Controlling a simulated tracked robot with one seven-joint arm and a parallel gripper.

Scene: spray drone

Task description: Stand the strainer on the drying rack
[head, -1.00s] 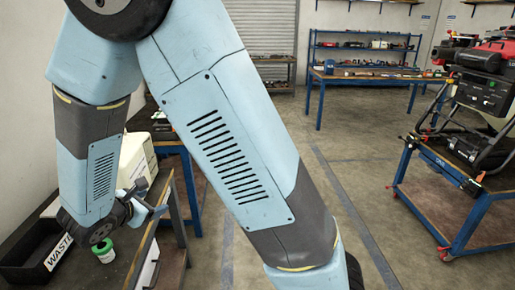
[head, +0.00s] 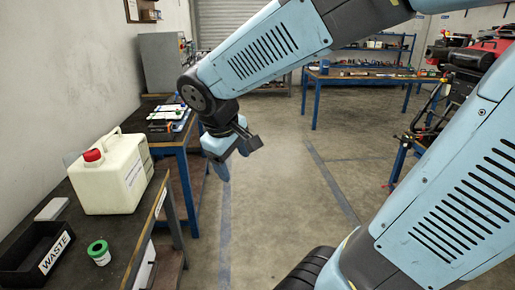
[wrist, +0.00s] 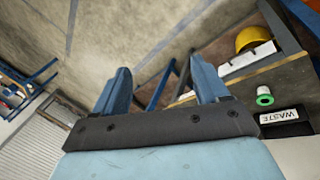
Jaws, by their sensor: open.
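A small white cup-shaped piece with a green rim, which looks like the strainer (head: 99,252), stands on the near bench by the waste bin. It also shows in the wrist view (wrist: 264,95), right of my gripper. My gripper (head: 222,165) hangs in the air beyond the bench's right edge, well apart from the strainer. In the wrist view my gripper (wrist: 161,75) has its two blue fingers spread with nothing between them. I cannot make out a drying rack for certain in either view.
The near bench (head: 127,222) holds a black WASTE bin (head: 40,255) and a white jerrycan (head: 112,172) with a red cap. A far bench (head: 152,130) carries small items. A yellow helmet (wrist: 252,40) shows in the wrist view. The middle floor is clear.

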